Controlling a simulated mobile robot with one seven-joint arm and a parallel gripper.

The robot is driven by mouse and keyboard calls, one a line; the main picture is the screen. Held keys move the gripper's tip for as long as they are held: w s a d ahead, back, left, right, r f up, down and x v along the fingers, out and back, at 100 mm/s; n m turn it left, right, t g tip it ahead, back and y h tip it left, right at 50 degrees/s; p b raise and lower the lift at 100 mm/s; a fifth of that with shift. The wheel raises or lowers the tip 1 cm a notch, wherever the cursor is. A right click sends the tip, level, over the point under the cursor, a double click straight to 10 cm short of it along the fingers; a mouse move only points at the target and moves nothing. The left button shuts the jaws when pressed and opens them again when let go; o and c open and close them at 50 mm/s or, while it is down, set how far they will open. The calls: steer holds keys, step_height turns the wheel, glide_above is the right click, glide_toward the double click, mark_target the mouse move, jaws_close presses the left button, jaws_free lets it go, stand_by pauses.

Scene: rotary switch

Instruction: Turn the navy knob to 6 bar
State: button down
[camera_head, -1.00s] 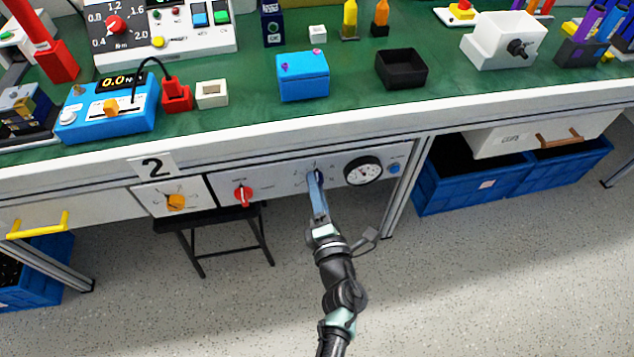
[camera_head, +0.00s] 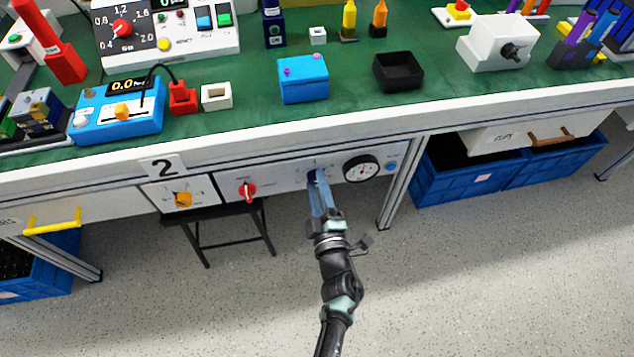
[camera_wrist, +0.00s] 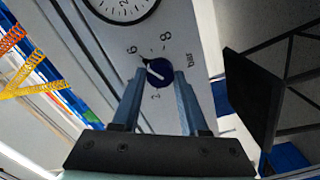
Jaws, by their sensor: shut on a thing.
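The navy knob (camera_wrist: 158,73) is on the grey panel under the bench edge, and it also shows in the head view (camera_head: 312,176). It has a white pointer line, which slants toward the upper left in the wrist view, roughly toward the 6 mark. The printed 6 (camera_wrist: 132,50), 8 (camera_wrist: 167,37) and "bar" lie around it. Whether the line meets the 6 exactly is hard to tell. My gripper (camera_wrist: 159,78) is shut on the knob, one blue finger on each side. In the head view my gripper (camera_head: 318,186) partly hides the knob.
A round gauge (camera_head: 361,169) sits right of the knob, with a small blue button (camera_head: 391,166) beyond. A red knob (camera_head: 246,190) and an orange knob (camera_head: 183,199) are to the left. A dark stool (camera_head: 225,225) stands below the panel.

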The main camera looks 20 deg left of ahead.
steer(key=shift+m, duration=0.3)
stand_by(0.4)
steer(key=shift+c, duration=2.2)
jaws_free()
steer(key=p+v, duration=0.3)
steer(key=v, duration=1)
